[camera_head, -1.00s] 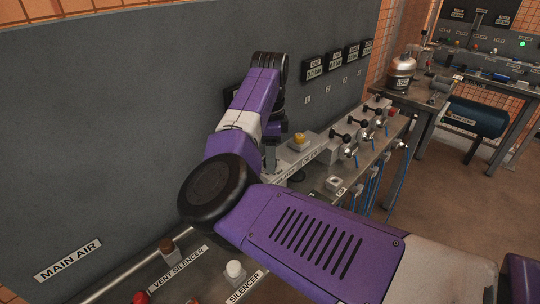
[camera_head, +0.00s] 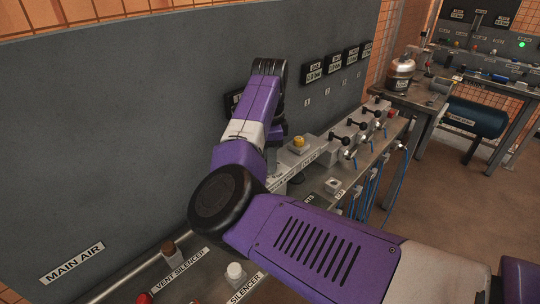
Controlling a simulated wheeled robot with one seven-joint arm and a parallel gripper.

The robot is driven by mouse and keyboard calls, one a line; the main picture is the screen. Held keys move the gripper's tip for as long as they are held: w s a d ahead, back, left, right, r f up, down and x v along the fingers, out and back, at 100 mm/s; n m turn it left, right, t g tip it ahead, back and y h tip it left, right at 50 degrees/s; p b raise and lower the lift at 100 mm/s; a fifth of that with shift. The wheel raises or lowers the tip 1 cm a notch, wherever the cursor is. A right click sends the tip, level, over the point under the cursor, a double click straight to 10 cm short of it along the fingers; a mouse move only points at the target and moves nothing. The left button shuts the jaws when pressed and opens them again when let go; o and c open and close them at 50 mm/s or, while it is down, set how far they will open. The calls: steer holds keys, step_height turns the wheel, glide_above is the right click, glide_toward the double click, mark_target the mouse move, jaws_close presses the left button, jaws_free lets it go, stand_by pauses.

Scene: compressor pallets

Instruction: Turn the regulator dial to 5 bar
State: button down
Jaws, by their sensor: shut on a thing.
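My gripper (camera_head: 272,168) is low over the bench, beside the grey block with the yellow button, and mostly hidden by my purple arm. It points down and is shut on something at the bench. The regulator dial itself is hidden behind my arm and gripper, so its pointer and setting cannot be read. A dark pressure display (camera_head: 234,101) on the grey wall panel is partly covered by my wrist, and its reading is hidden.
The yellow button (camera_head: 298,142) sits close right of my gripper. Several black-handled valves (camera_head: 346,138) with blue hoses line the bench further right. Wall displays (camera_head: 312,73) read about 0.0 bar. Silencers (camera_head: 235,272) stand at the near end. The grey panel (camera_head: 120,130) rises close behind my arm.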

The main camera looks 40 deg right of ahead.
steer(key=n+p, duration=0.6)
steer(key=p, duration=0.1)
steer(key=shift+s+r, duration=0.1)
steer(key=shift+r, duration=0.15)
steer(key=n+p, duration=0.3)
steer(key=n, duration=0.1)
steer(key=shift+f, duration=0.15)
steer(key=shift+n+p, duration=0.3)
steer(key=c, duration=1)
jaws_free()
steer(key=shift+f, duration=0.1)
steer(key=shift+r+b, duration=0.55)
steer(key=shift+r, duration=3.4)
